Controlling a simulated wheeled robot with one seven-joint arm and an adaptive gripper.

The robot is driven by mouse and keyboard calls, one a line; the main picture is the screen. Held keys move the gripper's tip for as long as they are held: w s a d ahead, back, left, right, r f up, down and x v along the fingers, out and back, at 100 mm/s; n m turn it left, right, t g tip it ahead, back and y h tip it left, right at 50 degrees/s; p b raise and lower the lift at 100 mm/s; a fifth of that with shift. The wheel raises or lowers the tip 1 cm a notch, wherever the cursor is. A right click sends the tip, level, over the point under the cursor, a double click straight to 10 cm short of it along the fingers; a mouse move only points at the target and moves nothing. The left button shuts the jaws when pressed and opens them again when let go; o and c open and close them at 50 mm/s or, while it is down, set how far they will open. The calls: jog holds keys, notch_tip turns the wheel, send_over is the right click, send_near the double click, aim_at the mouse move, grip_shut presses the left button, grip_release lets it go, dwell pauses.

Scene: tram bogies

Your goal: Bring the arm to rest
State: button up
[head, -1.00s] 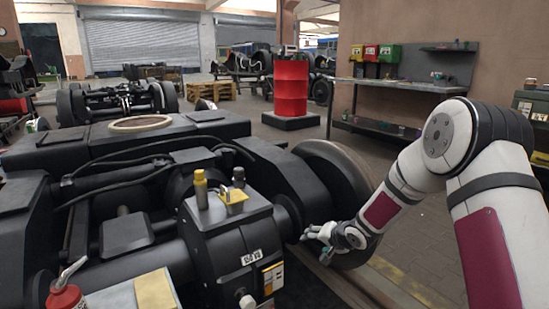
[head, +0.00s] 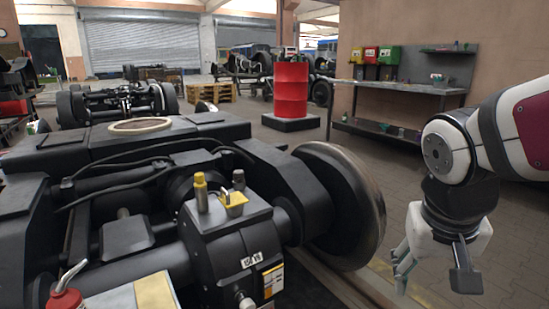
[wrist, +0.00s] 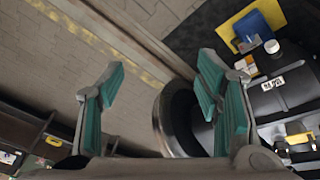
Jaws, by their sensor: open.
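My gripper (head: 432,268) hangs at the right side of the head view, pointing down, to the right of the bogie's wheel (head: 345,205) and apart from it. Its fingers are spread and nothing is between them. In the wrist view, the gripper (wrist: 160,95) shows two teal-padded fingers wide apart above the paved floor. The wheel (wrist: 175,120) shows behind the right finger. My arm is folded at the right edge of the head view, with its upper part cut off by the frame.
The dark bogie (head: 150,170) fills the left and middle, with a black box (head: 230,235) bearing yellow-topped parts. A red oil can (head: 66,300) stands at lower left. A red drum (head: 291,88) and a workbench (head: 400,86) stand behind. Paved floor right of the wheel is free.

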jog(key=s+a+n+g+y, duration=0.2)
jog(key=s+a+g, duration=0.15)
jog(key=s, duration=1.55)
notch_tip(320, 180, up, 39)
jog(key=t+p, duration=0.5)
jog(key=p, duration=3.3)
jog(key=shift+a+r+n, duration=0.2)
jog(key=shift+n, duration=0.1)
